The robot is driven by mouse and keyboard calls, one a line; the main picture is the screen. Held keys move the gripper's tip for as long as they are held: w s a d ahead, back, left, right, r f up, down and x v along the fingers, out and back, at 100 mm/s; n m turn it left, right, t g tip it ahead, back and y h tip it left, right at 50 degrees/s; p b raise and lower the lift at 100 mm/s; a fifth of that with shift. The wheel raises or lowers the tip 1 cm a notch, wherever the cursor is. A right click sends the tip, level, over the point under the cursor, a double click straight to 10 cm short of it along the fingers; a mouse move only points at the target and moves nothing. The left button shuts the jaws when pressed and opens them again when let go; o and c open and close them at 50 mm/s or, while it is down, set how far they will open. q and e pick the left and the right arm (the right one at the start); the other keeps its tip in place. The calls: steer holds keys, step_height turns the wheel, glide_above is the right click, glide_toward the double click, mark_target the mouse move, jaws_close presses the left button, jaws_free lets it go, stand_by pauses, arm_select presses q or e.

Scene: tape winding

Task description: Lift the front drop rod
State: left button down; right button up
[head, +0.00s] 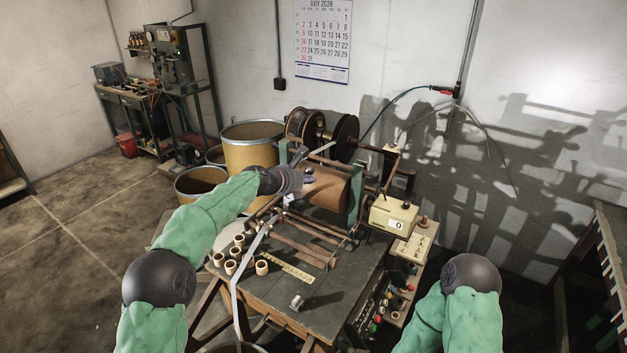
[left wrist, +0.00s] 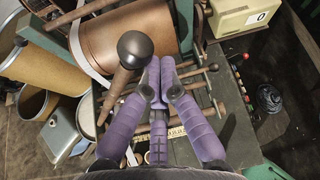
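In the head view the left gripper (head: 305,182) is over the winding machine, in front of the brown drum (head: 328,190). Several thin brown rods lie across the machine's front. I cannot tell for certain which is the front drop rod. My right gripper is out of view.
A dark ball knob on a brown handle (left wrist: 120,84) stands just left of the fingers. Several small rings (head: 232,267) and a yellow ruler (head: 287,271) lie on the dark table (head: 335,290).

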arm_select(q)
steer(key=w+a+r+n+g+h+p, duration=0.1)
steer(key=w+a+r+p, duration=0.5)
steer(key=p, duration=1.5)
steer(key=shift+w+a+r+n+h, duration=0.4)
steer(key=shift+a+r+n+h, duration=0.3)
steer(key=shift+a, duration=1.05)
steer(key=shift+r, duration=0.1)
steer(key=s+a+b, duration=0.3)
steer(key=s+a, duration=0.3)
steer(key=s, duration=0.1)
steer(key=shift+s+r, duration=0.15)
steer(key=shift+r, duration=0.05)
